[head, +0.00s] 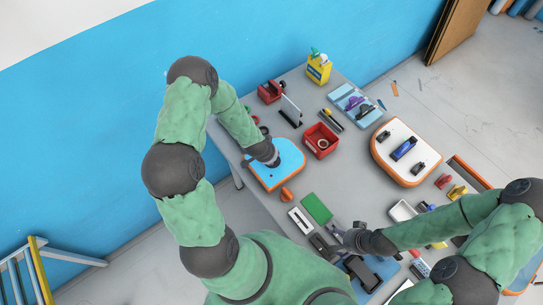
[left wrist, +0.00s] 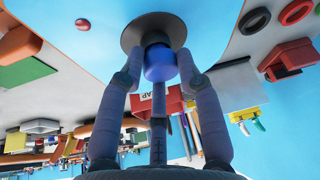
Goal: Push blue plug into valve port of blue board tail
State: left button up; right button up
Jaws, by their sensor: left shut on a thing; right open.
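The blue board tail (head: 290,151), with an orange and white edge, lies at the table's left end. My left gripper (head: 275,163) is over it, its fingers mostly hidden in the head view. In the left wrist view my left gripper (left wrist: 158,78) is shut on the blue plug (left wrist: 159,64). The plug's far end is at the round dark grey valve port (left wrist: 132,36) on the board's blue face (left wrist: 225,15). I cannot tell how deep the plug sits. My right gripper (head: 341,237) is open and apart from the board, over the table's front.
A red bin (head: 320,149) stands right of the board tail, and an orange cone-like piece (head: 286,195) in front. A green sheet (head: 316,208) lies farther forward. A white board with an orange edge (head: 381,146) lies to the right.

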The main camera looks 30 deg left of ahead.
pick_arm(q)
jog(key=shift+f, duration=0.35)
jog(key=o, duration=0.9)
jog(key=shift+r, duration=0.1)
jog(key=v, duration=1.2)
